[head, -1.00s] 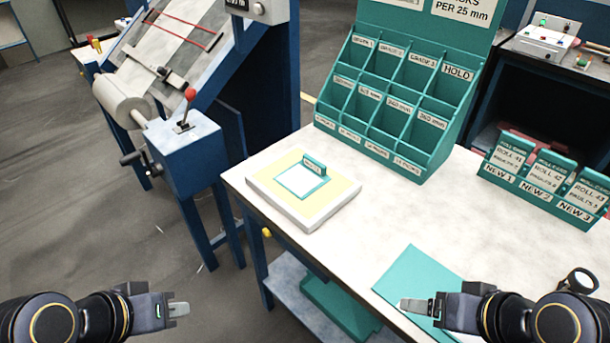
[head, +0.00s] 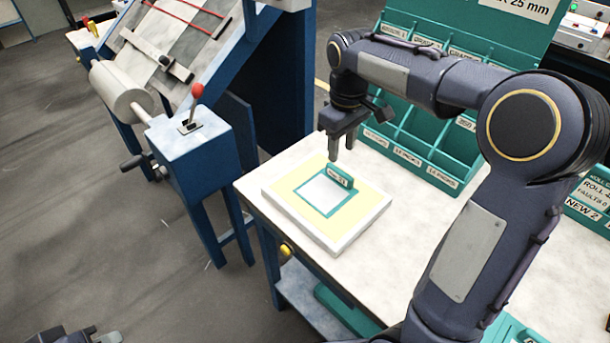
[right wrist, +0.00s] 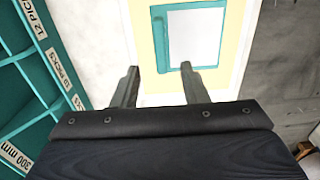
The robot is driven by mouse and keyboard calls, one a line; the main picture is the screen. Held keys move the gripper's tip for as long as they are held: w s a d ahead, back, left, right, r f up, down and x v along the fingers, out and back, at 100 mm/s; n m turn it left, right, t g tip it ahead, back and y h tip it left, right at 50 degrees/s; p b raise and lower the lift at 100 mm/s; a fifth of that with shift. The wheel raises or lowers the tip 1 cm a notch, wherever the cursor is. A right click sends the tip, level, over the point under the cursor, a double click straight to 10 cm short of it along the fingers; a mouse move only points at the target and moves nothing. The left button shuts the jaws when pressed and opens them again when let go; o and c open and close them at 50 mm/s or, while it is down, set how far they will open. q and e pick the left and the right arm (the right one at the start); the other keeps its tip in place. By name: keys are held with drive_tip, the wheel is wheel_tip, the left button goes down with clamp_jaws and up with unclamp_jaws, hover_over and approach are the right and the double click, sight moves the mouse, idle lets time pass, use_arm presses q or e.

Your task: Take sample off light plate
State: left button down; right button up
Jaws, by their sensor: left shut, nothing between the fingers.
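The light plate (head: 372,214) is a pale yellow slab with white sides, lying on the near left part of the table. The sample (head: 322,190), a white square in a teal frame with an upright labelled teal tab (head: 340,178), lies flat on it. In the right wrist view the sample (right wrist: 195,38) is beyond the fingertips. My right gripper (head: 342,158) points down, open and empty, above the far edge of the plate near the tab; it also shows in the right wrist view (right wrist: 160,70). My left gripper (head: 105,338) is shut and empty at the bottom left, partly cut off.
A teal compartment rack (head: 420,140) stands behind the plate, close to my right arm. A blue loom frame (head: 190,150) with a red-knobbed lever stands left of the table. My right arm hides much of the table's right side.

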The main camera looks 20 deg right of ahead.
sight(340, 171)
wheel_tip(340, 171, down, 8)
drive_tip(key=shift+s+r, duration=0.1)
drive_tip(key=shift+s, duration=0.05)
idle(0.3)
drive_tip(key=shift+c, duration=0.3)
clamp_jaws()
